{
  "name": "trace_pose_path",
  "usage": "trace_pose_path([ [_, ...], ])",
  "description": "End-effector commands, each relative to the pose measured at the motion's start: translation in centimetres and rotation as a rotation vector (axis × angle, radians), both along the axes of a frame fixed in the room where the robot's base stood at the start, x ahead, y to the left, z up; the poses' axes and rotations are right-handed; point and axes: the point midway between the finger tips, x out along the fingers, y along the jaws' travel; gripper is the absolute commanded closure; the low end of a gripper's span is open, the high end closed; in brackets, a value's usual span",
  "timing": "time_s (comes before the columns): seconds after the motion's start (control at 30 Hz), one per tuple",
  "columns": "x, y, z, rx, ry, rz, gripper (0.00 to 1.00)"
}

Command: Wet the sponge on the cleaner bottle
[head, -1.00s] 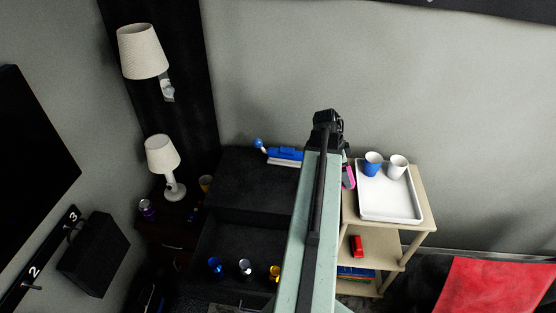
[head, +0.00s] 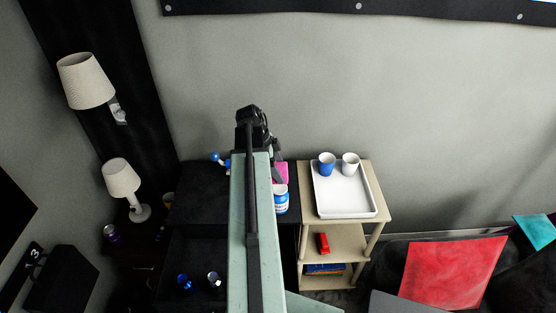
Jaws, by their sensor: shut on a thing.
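My gripper (head: 278,150) is mostly hidden behind my arm, with its end showing on the arm's right side. It is shut on a pink sponge (head: 281,171). A white and blue cleaner bottle (head: 281,203) stands on the dark surface, partly covered by my arm. The sponge appears just above the bottle's white top in the picture. I cannot tell whether the two touch.
A beige shelf cart (head: 376,184) stands to the right. Its white tray (head: 345,212) holds a blue cup (head: 327,164) and a white cup (head: 350,164). A red object (head: 323,242) sits on its middle shelf. A lamp (head: 122,180) stands at left.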

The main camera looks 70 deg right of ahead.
Motion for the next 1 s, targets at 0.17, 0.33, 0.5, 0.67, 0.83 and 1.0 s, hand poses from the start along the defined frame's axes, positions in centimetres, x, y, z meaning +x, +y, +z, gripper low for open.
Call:
trace_pose_path([
  [0.17, -0.1, 0.1, 0.4, 0.0, 0.002, -0.036, 0.47],
  [0.33, -0.1, 0.1, -0.6, -0.001, 0.002, -0.035, 0.47],
  [0.5, -0.1, 0.1, -2.6, -0.001, 0.002, -0.035, 0.47],
  [0.67, -0.1, 0.0, -4.6, -0.001, 0.002, -0.035, 0.47],
  [0.83, -0.2, 0.0, -5.7, -0.001, 0.002, -0.035, 0.47],
  [1.0, -0.2, 0.0, -5.6, -0.001, 0.002, -0.035, 0.47],
])
